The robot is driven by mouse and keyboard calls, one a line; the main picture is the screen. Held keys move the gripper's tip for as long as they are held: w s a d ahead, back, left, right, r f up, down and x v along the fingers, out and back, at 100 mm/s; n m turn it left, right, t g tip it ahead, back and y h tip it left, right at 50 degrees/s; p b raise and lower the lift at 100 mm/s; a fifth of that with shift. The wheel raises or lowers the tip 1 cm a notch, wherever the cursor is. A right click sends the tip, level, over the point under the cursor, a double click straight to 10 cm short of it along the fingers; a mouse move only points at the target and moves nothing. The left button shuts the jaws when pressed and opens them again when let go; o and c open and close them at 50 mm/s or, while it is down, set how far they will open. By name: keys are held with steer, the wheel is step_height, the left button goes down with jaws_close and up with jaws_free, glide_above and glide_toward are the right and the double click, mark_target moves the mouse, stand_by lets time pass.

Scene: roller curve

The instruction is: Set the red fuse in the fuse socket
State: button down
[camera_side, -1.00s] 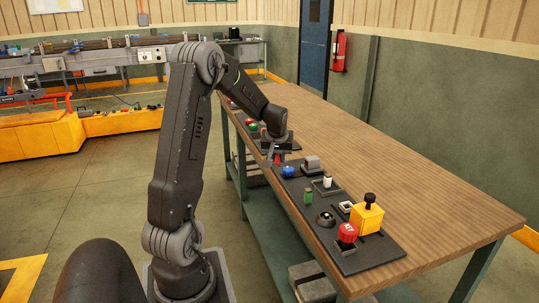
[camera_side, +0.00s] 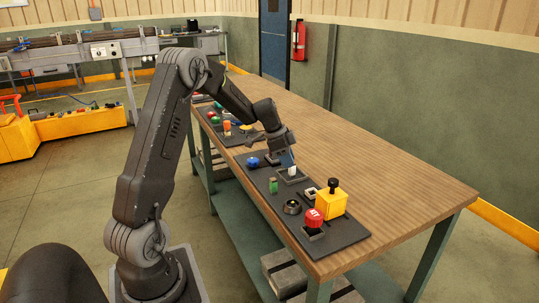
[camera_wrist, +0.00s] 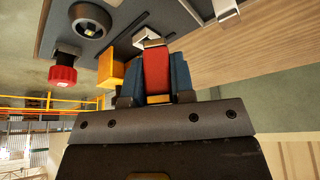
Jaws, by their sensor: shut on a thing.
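The red fuse (camera_wrist: 156,70) is gripped between the blue finger pads of my gripper (camera_wrist: 156,80) in the wrist view, with its silvery end pointing away from the gripper. In the side view my gripper (camera_side: 291,160) is tilted down above the black panel, over a dark rectangular frame (camera_side: 296,181) with a white piece (camera_side: 292,171) in it. A smaller square frame (camera_side: 311,191) sits beside the yellow box. I cannot tell which frame is the fuse socket. The fuse is hidden in the side view.
The yellow box (camera_side: 332,202) with a black knob, a red button (camera_side: 313,217), a black round fitting (camera_side: 292,207), a green cylinder (camera_side: 273,186) and a blue knob (camera_side: 252,162) stand on the panel (camera_side: 341,237). The wooden tabletop (camera_side: 380,170) behind is clear.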

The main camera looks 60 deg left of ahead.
steer(key=w+d+m+g+h, duration=0.2)
steer(key=w+d+m+g, duration=0.2)
steer(key=w+d+m, duration=0.5)
steer(key=shift+s+a+f+m, duration=0.2)
steer(key=shift+s+f+m, duration=0.35)
steer(key=shift+f, duration=0.6)
steer(key=shift+s+a+f+m, duration=0.15)
steer(key=shift+s+f+m, duration=0.15)
steer(key=shift+s+f, duration=0.6)
steer(key=shift+s+a+f+m, duration=0.25)
steer(key=shift+f+m, duration=0.2)
steer(key=shift+f, duration=1.15)
